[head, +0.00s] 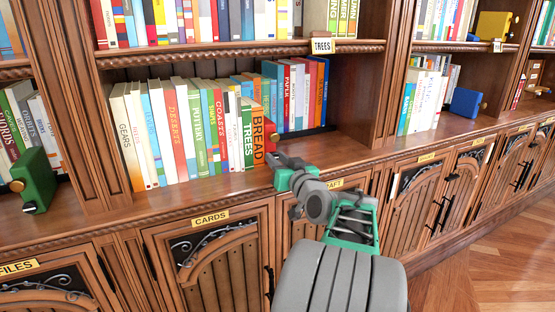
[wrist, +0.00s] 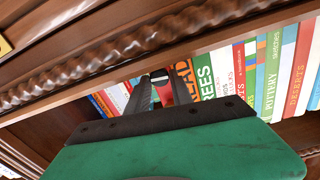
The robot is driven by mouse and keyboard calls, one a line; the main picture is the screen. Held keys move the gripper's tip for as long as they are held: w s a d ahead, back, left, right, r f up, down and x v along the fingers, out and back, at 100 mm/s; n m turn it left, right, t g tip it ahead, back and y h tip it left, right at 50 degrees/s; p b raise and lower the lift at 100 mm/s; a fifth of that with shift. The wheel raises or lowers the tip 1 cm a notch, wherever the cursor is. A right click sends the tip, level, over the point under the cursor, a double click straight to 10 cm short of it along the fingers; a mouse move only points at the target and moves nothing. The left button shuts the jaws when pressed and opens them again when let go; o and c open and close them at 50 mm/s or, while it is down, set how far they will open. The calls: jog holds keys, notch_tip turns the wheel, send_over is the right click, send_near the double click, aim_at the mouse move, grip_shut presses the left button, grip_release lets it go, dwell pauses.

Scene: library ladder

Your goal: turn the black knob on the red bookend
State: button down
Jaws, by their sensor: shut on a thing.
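The red bookend (head: 269,147) shows only as a small red patch at the right end of the lower book row, beside the orange BREAD book (head: 258,136). In the wrist view a red patch of it (wrist: 164,94) shows between the fingers. My gripper (head: 273,159) reaches to the bookend's front, and its dark fingers (wrist: 148,92) show in the wrist view. The fingers are shut on the black knob, which they mostly hide; its turn angle cannot be told.
Books stand close on the left of the gripper. The shelf's front edge (head: 200,198) runs just below it. A green bookend (head: 37,180) stands at far left, a blue one (head: 466,102) and a yellow one (head: 493,25) at right. Cupboard doors (head: 212,252) lie below.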

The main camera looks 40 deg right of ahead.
jog(key=m+p, duration=0.1)
jog(key=m, duration=0.3)
jog(key=shift+p, duration=0.4)
jog(key=m+p, duration=0.2)
jog(key=m, duration=0.2)
jog(key=shift+d+r, duration=0.1)
jog(key=m+p, duration=0.4)
jog(key=m, duration=0.1)
jog(key=shift+f+m+p, duration=0.2)
jog(key=shift+m+p, duration=1.3)
jog(key=shift+m, duration=0.3)
jog(key=shift+f, duration=0.1)
jog(key=c, duration=1.2)
grip_release()
jog(key=shift+s, duration=0.1)
jog(key=shift+o, duration=0.2)
